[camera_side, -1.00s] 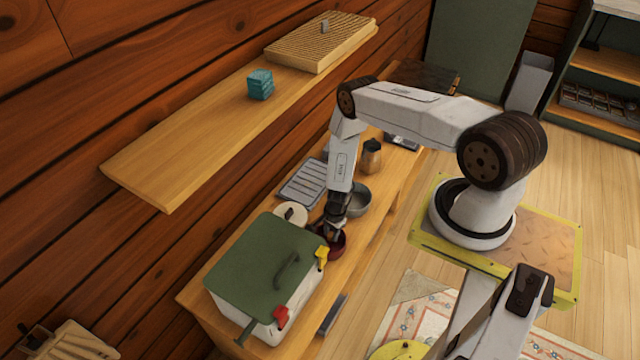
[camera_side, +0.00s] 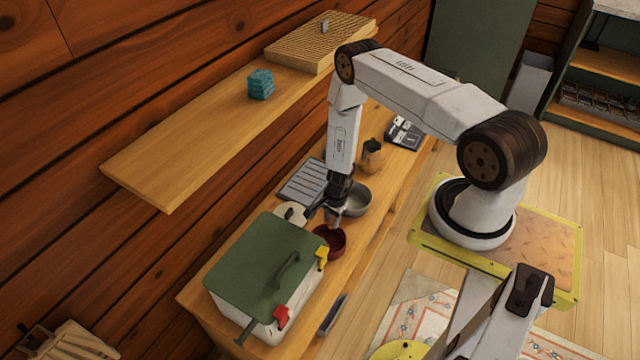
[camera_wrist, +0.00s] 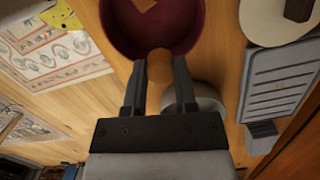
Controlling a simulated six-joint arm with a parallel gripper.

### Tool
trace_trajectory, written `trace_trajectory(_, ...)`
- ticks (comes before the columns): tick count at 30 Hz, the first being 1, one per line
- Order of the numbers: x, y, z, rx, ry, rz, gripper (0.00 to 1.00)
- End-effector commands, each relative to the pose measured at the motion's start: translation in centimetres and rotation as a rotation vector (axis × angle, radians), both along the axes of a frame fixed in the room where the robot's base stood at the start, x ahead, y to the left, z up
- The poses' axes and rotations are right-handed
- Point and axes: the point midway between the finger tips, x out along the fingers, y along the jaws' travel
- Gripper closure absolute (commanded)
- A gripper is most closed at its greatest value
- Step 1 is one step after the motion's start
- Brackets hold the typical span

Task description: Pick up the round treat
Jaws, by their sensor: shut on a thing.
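The round treat (camera_wrist: 159,72) is a small brown, round-edged piece between the two fingers of my gripper (camera_wrist: 159,64) in the wrist view. My gripper is shut on it. In the side view my gripper (camera_side: 336,222) points down just above the dark red bowl (camera_side: 338,249); the treat is too small to make out there. The bowl also shows in the wrist view (camera_wrist: 192,30), beyond the fingertips, with another tan piece (camera_wrist: 145,4) inside it.
A green-lidded cooler (camera_side: 255,265) stands close to the left of the bowl. A metal bowl (camera_side: 357,200), a grey ridged tray (camera_side: 303,182) and a brown jar (camera_side: 371,156) are close behind. A shelf (camera_side: 190,145) hangs on the wall.

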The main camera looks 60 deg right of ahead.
Motion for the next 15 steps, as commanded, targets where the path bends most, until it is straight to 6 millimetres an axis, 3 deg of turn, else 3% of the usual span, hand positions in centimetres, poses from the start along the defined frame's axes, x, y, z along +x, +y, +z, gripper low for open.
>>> trace_trajectory(6,0.0,0.0,2.1,0.0,-0.001,0.0,1.0)
trace_trajectory(15,0.0,0.0,2.9,0.0,0.0,0.0,1.0)
